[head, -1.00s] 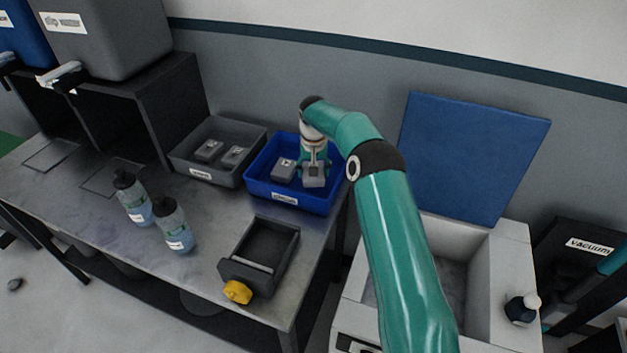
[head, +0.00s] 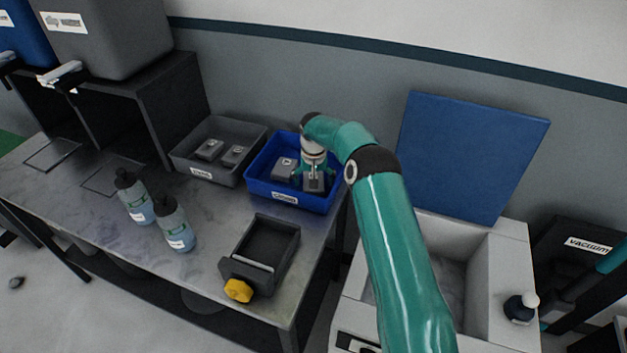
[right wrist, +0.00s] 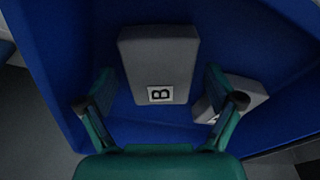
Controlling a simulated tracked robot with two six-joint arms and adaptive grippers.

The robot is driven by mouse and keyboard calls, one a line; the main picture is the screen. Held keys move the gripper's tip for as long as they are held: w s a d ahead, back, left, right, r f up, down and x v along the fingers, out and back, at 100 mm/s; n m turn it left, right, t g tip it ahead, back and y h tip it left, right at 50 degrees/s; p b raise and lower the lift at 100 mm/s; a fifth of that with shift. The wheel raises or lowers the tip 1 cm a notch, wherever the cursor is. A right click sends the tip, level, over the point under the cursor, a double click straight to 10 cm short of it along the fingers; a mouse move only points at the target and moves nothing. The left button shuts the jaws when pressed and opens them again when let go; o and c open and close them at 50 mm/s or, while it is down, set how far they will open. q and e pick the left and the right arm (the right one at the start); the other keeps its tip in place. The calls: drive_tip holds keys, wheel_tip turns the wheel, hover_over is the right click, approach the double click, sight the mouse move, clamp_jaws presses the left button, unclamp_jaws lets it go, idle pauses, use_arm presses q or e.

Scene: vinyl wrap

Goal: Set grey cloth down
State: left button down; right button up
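A grey folded cloth (head: 314,185) with a small white tag lies in the blue bin (head: 263,189), on the bin's right side. In the right wrist view this cloth (right wrist: 160,62) shows a tag marked B and lies beyond the fingers, with a visible gap on each side. My right gripper (head: 314,176) points down into the blue bin over the cloth, its fingers spread open. A second grey cloth (head: 283,167) lies in the bin to the left; part of it shows at the right finger in the wrist view (right wrist: 232,98). My left gripper is not in view.
A grey bin (head: 190,172) with two grey cloths stands left of the blue bin. A white box (head: 507,262) with a raised blue lid (head: 470,150) stands right.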

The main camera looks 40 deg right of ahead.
drive_tip(key=shift+r, duration=0.35)
wheel_tip(320, 180, up, 11)
drive_tip(key=s+a+b, duration=0.1)
drive_tip(key=shift+s+r, duration=0.15)
drive_tip(key=shift+r, duration=0.05)
idle(0.5)
